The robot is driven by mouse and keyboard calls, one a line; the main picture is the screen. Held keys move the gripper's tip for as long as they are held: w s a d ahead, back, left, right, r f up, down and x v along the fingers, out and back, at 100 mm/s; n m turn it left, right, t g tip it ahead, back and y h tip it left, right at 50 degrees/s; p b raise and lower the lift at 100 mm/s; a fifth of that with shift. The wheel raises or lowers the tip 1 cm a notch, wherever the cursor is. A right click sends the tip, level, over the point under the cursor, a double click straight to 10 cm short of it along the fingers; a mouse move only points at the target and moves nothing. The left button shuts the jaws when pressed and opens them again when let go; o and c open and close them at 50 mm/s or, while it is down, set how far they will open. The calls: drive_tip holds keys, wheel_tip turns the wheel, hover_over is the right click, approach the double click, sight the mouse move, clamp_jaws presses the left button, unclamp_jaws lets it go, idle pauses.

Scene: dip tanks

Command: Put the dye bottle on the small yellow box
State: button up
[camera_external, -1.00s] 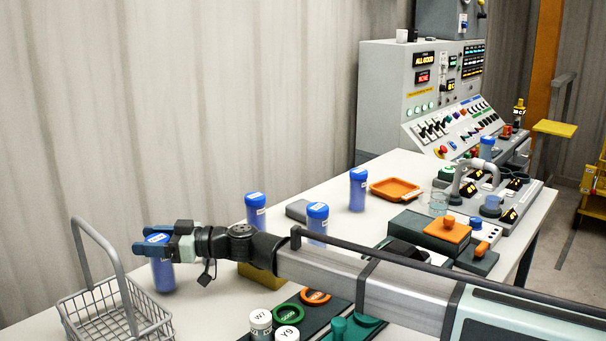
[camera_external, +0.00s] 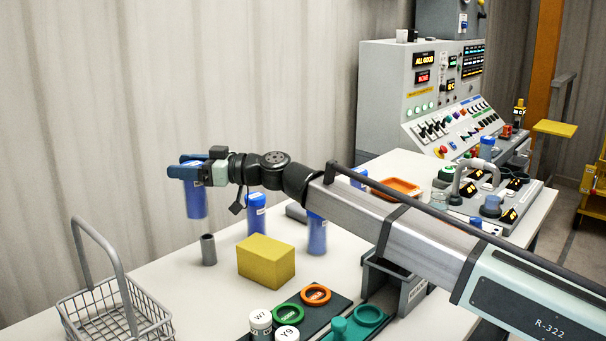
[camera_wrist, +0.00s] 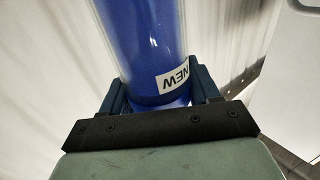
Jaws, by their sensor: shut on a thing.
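My gripper (camera_external: 190,170) is shut on a blue bottle (camera_external: 196,200) near its top and holds it upright above the table. In the wrist view the same bottle (camera_wrist: 145,40) is between the fingers (camera_wrist: 160,100), with a white label reading NEW. The small yellow box (camera_external: 266,264) sits on the table to the right of and below the held bottle in the picture. Its top is bare. Other blue bottles stand behind it, one at the back (camera_external: 256,222) and one at the right (camera_external: 317,235), partly hidden by my arm.
A short grey cylinder (camera_external: 208,250) stands left of the yellow box. A wire basket (camera_external: 118,312) with a tall handle is at the front left. White-lidded jars (camera_external: 261,320) and a dark tray with coloured rings (camera_external: 316,294) lie in front. An orange tray (camera_external: 397,187) is farther back.

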drive_tip(key=w+d+r+t, duration=0.1)
drive_tip(key=d+r, duration=0.2)
drive_tip(key=d, duration=0.4)
drive_tip(key=w+d+r, duration=0.1)
drive_tip(key=d+r, duration=0.2)
drive_tip(key=d, duration=0.4)
drive_tip(key=s+d+f+n+g, duration=0.1)
drive_tip(key=s+f, duration=0.4)
drive_tip(key=f, duration=0.6)
drive_tip(key=shift+s+f+g, duration=0.2)
drive_tip(key=shift+f+g, duration=0.1)
drive_tip(key=shift+g, duration=0.5)
drive_tip(key=shift+d+f, duration=0.1)
drive_tip(key=shift+f, duration=0.05)
drive_tip(key=o, duration=1.6)
drive_tip(key=d, duration=0.4)
drive_tip(key=s+d, duration=0.1)
drive_tip(key=d, duration=0.7)
drive_tip(key=shift+s, duration=0.15)
